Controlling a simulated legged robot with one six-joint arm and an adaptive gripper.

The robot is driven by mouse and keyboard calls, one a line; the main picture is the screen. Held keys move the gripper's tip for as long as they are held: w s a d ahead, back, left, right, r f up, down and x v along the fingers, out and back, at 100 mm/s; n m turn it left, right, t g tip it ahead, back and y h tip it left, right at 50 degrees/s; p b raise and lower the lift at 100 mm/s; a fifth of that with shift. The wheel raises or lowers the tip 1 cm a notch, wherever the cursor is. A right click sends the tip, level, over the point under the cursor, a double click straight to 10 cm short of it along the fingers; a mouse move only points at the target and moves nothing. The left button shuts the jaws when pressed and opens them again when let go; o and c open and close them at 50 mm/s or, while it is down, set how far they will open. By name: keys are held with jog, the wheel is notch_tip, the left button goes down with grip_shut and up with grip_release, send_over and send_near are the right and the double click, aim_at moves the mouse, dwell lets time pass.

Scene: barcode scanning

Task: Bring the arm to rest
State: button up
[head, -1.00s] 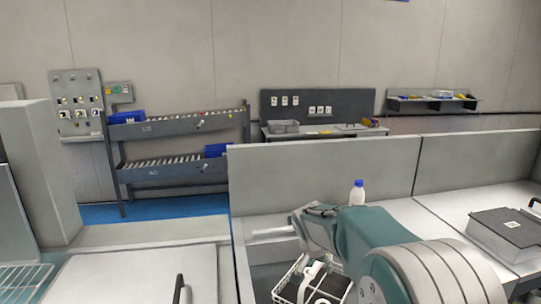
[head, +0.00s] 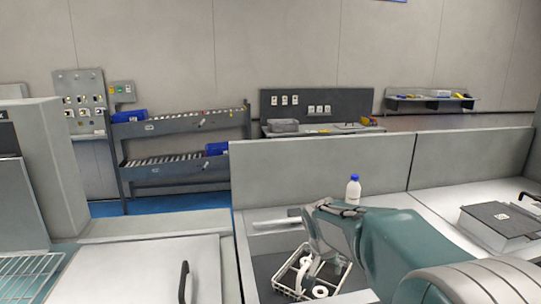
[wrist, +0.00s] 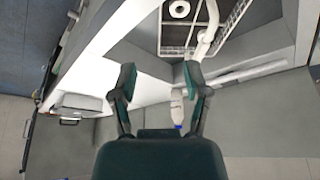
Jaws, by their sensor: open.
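My arm, teal and grey, reaches in from the lower right of the head view; my gripper is not clearly visible there. In the wrist view my gripper (wrist: 158,80) is open, its two dark green fingers wide apart with nothing between them. Past the fingers, a white bottle with a blue cap (wrist: 177,106) shows beside the right finger; in the head view the bottle (head: 353,190) stands upright on the counter by the partition. A white wire basket (head: 278,290) holding white rings lies below my arm.
A grey partition (head: 320,165) runs behind the counter. A flat dark-topped box (head: 500,222) sits at the right. A pale bar (head: 276,223) lies left of my arm. A white panel with a dark handle (head: 184,282) is at lower left. Shelves with blue bins (head: 128,116) stand beyond.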

jog(key=s+r+n+y, duration=0.1)
jog(key=s+r+n, duration=0.1)
jog(key=s, duration=1.1)
jog(key=s+d+r+n+t+y, duration=0.1)
jog(key=s+r+n, duration=0.1)
jog(key=s, duration=1.2)
jog(key=shift+d+r+n+t, duration=0.3)
jog(key=shift+r+n, duration=0.05)
jog(key=shift+n, duration=0.55)
